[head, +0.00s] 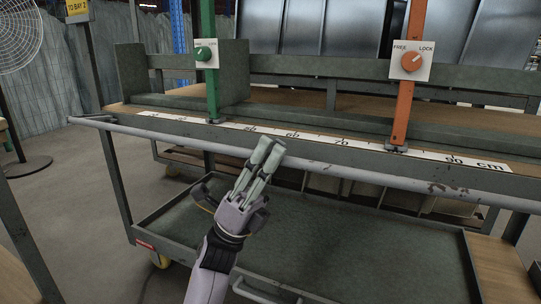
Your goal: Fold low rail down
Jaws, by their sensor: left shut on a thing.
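The low rail appears to be the light grey bar (400,181) along the front edge of the cart's upper deck, just below the measuring strip. It is scuffed towards the right and runs out of the picture there. My left gripper (270,147) comes up from below, its fingers shut on this bar left of the middle. The fingers hide a short stretch of the bar. My right gripper is not in view.
A green post (209,85) and an orange post (403,100) with FREE/LOCK knobs rise from the deck's front edge. A lower green tray (350,240) and several bins sit below. A fan (20,38) stands far left.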

